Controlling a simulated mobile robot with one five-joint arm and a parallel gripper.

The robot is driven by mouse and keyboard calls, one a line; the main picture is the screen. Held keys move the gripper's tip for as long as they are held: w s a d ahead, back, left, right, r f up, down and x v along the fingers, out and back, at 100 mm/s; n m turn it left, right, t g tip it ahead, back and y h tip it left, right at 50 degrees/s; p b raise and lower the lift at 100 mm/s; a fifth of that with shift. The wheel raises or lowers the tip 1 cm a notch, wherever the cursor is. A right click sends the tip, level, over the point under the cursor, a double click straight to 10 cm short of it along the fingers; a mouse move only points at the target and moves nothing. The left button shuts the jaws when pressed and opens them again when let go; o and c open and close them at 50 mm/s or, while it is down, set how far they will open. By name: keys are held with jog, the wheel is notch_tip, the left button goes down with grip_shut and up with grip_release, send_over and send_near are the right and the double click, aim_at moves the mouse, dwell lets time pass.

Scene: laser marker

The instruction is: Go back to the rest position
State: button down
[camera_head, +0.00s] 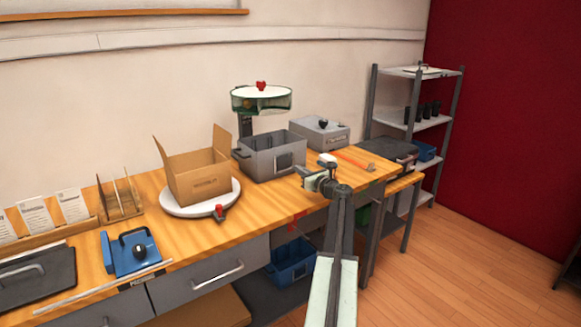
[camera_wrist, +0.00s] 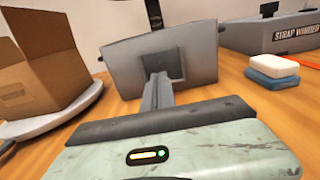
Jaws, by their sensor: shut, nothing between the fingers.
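My arm reaches up from the bottom of the head view. My gripper (camera_head: 303,171) is over the front part of the workbench, just right of a grey open bin (camera_head: 262,160). In the wrist view my gripper (camera_wrist: 157,82) points at the front of the grey bin (camera_wrist: 120,62), and its fingers are together with nothing held between them. The fingers overlap the bin's dark front plate in that view; whether they touch it I cannot tell.
An open cardboard box (camera_head: 198,178) stands on a round white turntable (camera_head: 172,205) to the left. White and blue blocks (camera_wrist: 272,66) lie right of my gripper, near a grey strap winder case (camera_wrist: 290,32). A metal shelf (camera_head: 415,124) stands at the right. Wooden floor (camera_head: 470,265) is clear.

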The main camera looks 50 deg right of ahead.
jog(key=v, duration=0.6)
jog(key=shift+s, duration=0.25)
